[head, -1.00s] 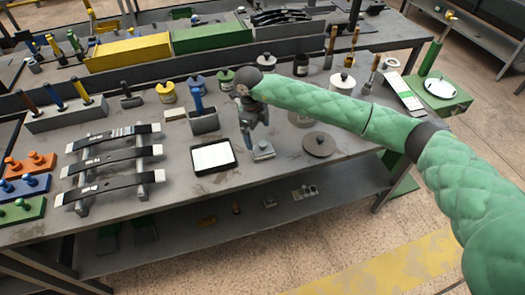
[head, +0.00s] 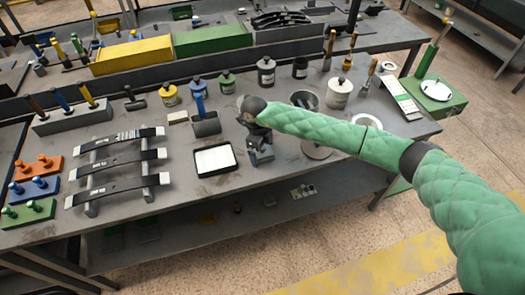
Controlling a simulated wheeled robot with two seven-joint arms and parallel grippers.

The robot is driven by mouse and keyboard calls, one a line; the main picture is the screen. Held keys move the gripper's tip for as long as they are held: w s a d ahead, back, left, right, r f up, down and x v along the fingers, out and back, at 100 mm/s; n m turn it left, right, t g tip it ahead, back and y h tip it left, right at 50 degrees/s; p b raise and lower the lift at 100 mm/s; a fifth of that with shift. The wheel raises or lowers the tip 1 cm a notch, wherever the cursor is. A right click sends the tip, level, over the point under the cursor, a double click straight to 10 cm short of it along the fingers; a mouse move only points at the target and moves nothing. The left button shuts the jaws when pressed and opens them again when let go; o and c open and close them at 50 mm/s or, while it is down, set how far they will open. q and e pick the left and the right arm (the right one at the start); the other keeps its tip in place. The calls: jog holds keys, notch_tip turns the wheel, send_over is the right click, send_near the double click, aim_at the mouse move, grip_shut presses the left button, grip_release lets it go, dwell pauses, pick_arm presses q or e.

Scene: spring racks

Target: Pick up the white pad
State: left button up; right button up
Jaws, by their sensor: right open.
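A white pad (head: 214,159) lies flat in a shallow black tray near the front edge of the grey workbench. My right gripper (head: 261,154) points down over the bench just right of the tray, apart from the pad. It is open, with its fingers low over a small grey block that they mostly hide. Its fingertips are small and hard to make out. My left gripper is not in view.
A rack of black leaf springs (head: 120,160) stands left of the tray. A grey holder with a blue handle (head: 205,125) is behind it. Several jars (head: 228,83) line the back. A round grey disc (head: 317,149) lies to the right, under my arm.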

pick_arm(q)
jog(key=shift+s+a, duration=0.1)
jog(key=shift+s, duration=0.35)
pick_arm(e)
jog(key=shift+f, duration=0.35)
jog(key=c, duration=1)
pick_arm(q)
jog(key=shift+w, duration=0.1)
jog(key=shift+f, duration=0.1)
